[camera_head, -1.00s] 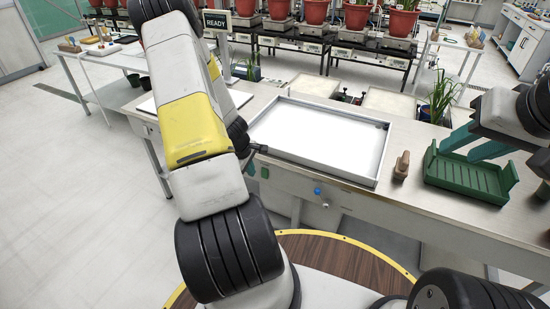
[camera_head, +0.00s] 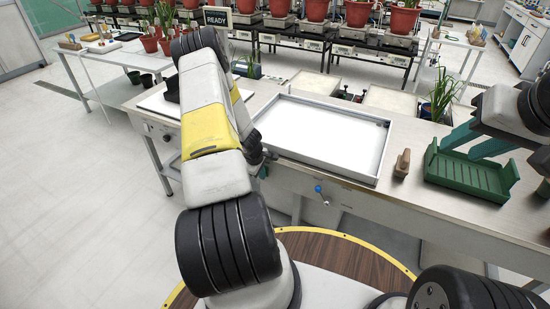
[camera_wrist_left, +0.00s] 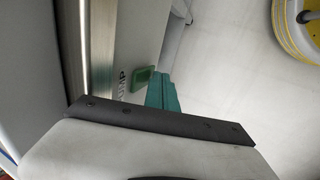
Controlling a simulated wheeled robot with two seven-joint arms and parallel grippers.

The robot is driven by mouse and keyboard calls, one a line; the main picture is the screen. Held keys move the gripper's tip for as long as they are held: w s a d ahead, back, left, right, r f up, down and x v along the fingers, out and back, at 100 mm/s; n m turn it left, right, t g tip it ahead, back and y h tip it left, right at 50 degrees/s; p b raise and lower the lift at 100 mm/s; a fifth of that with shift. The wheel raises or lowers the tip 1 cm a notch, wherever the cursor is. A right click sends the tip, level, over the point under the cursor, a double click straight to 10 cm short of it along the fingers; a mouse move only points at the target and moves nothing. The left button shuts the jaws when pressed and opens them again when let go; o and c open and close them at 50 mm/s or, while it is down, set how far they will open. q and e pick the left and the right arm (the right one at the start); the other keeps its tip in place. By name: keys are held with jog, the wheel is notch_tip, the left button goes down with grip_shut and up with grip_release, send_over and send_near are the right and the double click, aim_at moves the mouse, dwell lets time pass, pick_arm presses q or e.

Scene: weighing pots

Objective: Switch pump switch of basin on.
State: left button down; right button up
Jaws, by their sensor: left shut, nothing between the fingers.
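The basin (camera_head: 330,137) is a shallow white tray with a metal rim on the bench, in the head view. In the left wrist view a green rocker switch (camera_wrist_left: 143,78) sits on the pale bench front, beside dark lettering that looks like "PUMP". My left gripper (camera_wrist_left: 163,94) shows there as teal fingers, shut and empty, right beside the switch. I cannot tell whether they touch it. In the head view my left arm hides the switch and most of that gripper; a bit of teal shows below the basin's left corner. My right gripper (camera_head: 480,143) is open above a green tray.
The green tray (camera_head: 470,175) and a small brown block (camera_head: 402,163) stand right of the basin. A blue knob (camera_head: 318,189) sticks out of the bench front. A sign reading READY (camera_head: 217,16) and potted plants stand behind. The floor at left is clear.

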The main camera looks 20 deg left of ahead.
pick_arm(q)
jog(key=shift+s+f, duration=0.1)
jog(key=shift+f, duration=0.05)
jog(key=shift+w+t, duration=0.3)
jog(key=shift+t, duration=0.1)
dwell(0.4)
jog(key=shift+r, duration=0.75)
